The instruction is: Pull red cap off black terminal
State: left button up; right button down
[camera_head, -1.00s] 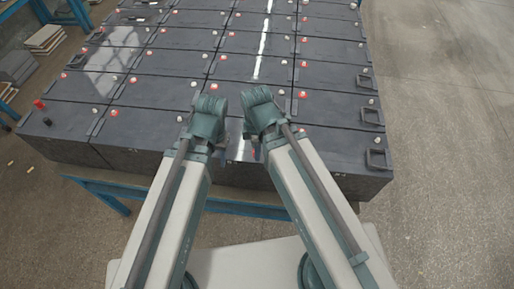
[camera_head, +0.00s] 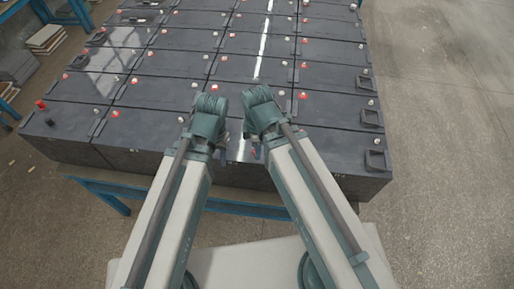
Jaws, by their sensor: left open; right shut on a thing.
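My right gripper (camera_head: 257,152) points down over the front edge of the middle front battery, mostly hidden behind its own wrist. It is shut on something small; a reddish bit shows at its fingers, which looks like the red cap. The black terminal under it is hidden, so I cannot tell whether the cap is still seated on it. My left gripper (camera_head: 223,150) is open just to the left, also partly hidden by its wrist.
Rows of black batteries (camera_head: 240,70) with red and pale terminal caps fill the blue-framed table (camera_head: 100,188). A taller red post (camera_head: 40,104) and a black one (camera_head: 48,122) stand on the front left battery. Open floor (camera_head: 440,150) lies to the right.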

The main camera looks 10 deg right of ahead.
jog(key=shift+r, duration=0.25)
jog(key=shift+r+p, duration=2.45)
jog(key=shift+p, duration=0.2)
jog(key=shift+f, duration=0.1)
